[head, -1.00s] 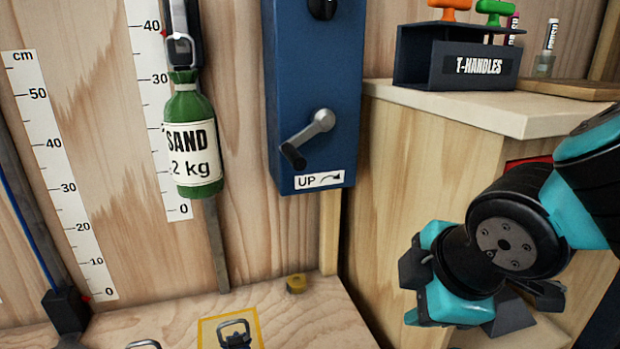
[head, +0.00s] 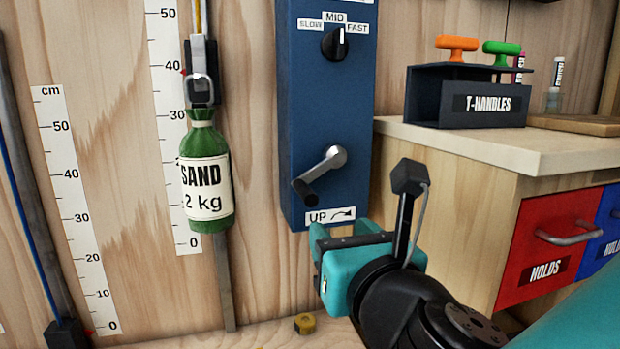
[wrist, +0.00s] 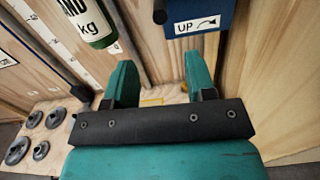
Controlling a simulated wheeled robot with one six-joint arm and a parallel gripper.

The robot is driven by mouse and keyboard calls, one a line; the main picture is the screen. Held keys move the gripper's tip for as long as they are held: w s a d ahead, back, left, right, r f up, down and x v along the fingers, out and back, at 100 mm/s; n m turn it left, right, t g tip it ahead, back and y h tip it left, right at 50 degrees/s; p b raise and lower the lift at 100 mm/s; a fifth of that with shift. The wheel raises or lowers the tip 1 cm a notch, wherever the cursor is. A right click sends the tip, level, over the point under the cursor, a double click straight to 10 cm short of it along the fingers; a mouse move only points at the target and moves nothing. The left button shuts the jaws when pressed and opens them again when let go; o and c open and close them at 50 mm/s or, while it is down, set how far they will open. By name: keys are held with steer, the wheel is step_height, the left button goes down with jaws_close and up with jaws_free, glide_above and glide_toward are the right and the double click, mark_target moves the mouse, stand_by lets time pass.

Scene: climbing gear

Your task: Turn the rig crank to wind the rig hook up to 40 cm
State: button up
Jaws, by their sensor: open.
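The rig crank (head: 334,160) is on the front of the blue rig box (head: 300,110); its arm slopes down-left to a black handle (head: 305,192). The handle's end shows at the top of the wrist view (wrist: 160,12). An "UP" label (head: 330,216) with a clockwise arrow is below. The rig hook (head: 203,90) carries a green 2 kg sand bag (head: 208,190). A red pointer beside the hook is just below the 40 mark on the scale (head: 168,90). My gripper (head: 336,255) is open and empty, below the crank and apart from it; both fingers show in the wrist view (wrist: 161,75).
A speed knob (head: 336,43) is above the crank; I cannot tell whether it reads MID or FAST. A bench (head: 460,146) with a T-handles rack (head: 490,104) and red drawer (head: 550,245) is at right. Several dark round pieces (wrist: 32,119) lie on a wooden base.

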mark_target(314, 204)
steer(key=p+x, duration=0.5)
steer(key=x, duration=0.8)
steer(key=shift+w+a+f, duration=0.1)
steer(key=shift+w, duration=0.3)
jaws_close()
